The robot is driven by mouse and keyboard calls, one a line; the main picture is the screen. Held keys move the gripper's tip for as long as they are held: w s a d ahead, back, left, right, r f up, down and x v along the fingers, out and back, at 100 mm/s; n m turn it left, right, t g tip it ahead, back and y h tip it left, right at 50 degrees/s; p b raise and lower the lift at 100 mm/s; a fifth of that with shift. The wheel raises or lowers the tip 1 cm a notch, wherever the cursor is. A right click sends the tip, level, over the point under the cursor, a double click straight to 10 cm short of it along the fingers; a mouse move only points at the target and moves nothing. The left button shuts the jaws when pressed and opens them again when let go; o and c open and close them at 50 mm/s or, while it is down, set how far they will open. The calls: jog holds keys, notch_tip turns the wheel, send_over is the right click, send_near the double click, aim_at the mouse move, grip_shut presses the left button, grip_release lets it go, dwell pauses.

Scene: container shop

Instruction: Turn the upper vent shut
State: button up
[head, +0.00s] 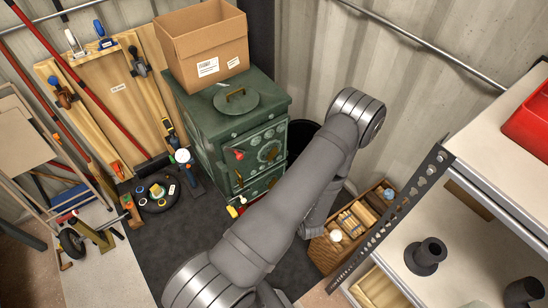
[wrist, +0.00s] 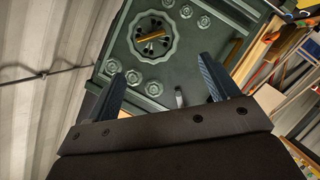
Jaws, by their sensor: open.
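The green stove (head: 212,125) stands against the back wall. The upper vent (head: 270,151), a round scalloped disc with a brass bar, is on its front and partly shows beside my arm. In the wrist view a scalloped vent disc (wrist: 138,29) faces me, with a brass bar across it and dark openings around the bar. I cannot tell from this view alone that it is the upper one. My gripper (wrist: 162,72) is open, its two blue fingers spread below the disc in the picture, with nothing between them. In the head view my arm hides the gripper.
A cardboard box (head: 205,45) and a round lid (head: 236,98) sit on the stove top. A wooden crate of goods (head: 322,252) stands on the floor at right. A shelf unit (head: 450,210) is further right. Tools and boards lean at left.

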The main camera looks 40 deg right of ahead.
aim_at(274, 156)
jog(key=d+r+x, duration=0.1)
jog(key=x, duration=1.5)
jog(key=shift+w+d+r, duration=0.15)
jog(key=shift+d+r, duration=0.1)
jog(key=shift+r, duration=0.05)
jog(key=c, duration=1)
